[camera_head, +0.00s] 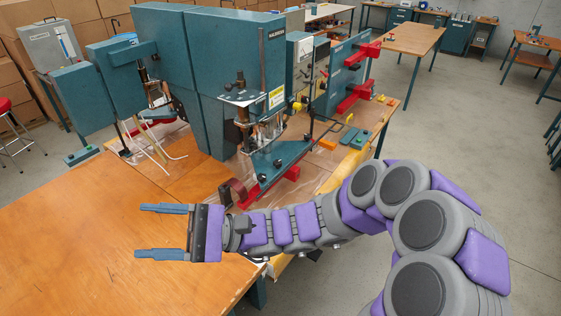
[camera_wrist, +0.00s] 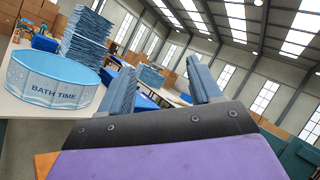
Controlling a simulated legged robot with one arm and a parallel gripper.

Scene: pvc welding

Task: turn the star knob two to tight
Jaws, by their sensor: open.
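The teal welding machine (camera_head: 205,75) stands on the wooden workbench at the upper middle of the head view. Its front press unit (camera_head: 275,165) has a metal clamp, a teal base and red parts. Small dark knob-like parts show on the press, but they are too small to tell which is star knob two. My gripper (camera_head: 140,231) is open and empty above the bench, left of and nearer than the press. Its fingers point left, away from the machine. In the wrist view my gripper (camera_wrist: 160,72) has nothing between its fingers, and no knob shows there.
The bare wooden bench top (camera_head: 80,245) gives free room at the lower left. The wrist view shows a blue "BATH TIME" tub (camera_wrist: 55,80) and stacked blue sheets (camera_wrist: 85,38) on a pale table.

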